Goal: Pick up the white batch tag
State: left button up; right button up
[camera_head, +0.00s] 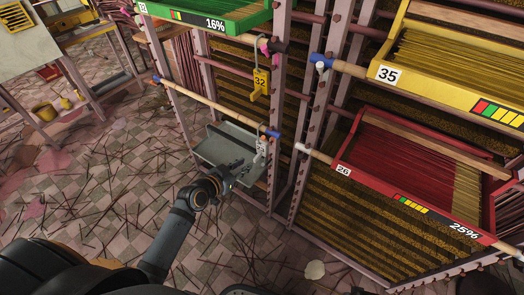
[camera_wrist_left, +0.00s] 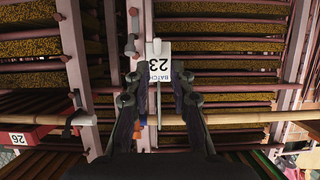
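The white batch tag (camera_wrist_left: 159,68) shows upside down in the left wrist view, with "BATCH" and "23" on it. In the head view the tag (camera_head: 262,147) hangs below the blue-capped end of a wooden rod on the rack, partly hidden. My left gripper (camera_head: 243,168) is close to it at the rack. In the left wrist view the gripper (camera_wrist_left: 158,82) is open, with one finger on each side of the tag and visible gaps. Whether the fingertips reach the tag's depth is hard to tell. My right gripper is not in view.
A yellow tag (camera_head: 261,84) marked 32 hangs above. A grey tray (camera_head: 212,150) sits just behind and left of my left gripper. Rack posts (camera_head: 281,130) and rods stand close around. A red tray (camera_head: 415,203) is at right. Sticks litter the tiled floor (camera_head: 120,190).

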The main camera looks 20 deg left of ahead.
aim_at(255, 158)
pick_arm(q)
jog(key=b+x, duration=0.1)
jog(key=x, duration=0.4)
jog(key=shift+w+d, duration=0.25)
jog(key=shift+w+d+f, duration=0.15)
jog(key=shift+w+f, duration=0.1)
jog(key=shift+w, duration=0.15)
grip_shut()
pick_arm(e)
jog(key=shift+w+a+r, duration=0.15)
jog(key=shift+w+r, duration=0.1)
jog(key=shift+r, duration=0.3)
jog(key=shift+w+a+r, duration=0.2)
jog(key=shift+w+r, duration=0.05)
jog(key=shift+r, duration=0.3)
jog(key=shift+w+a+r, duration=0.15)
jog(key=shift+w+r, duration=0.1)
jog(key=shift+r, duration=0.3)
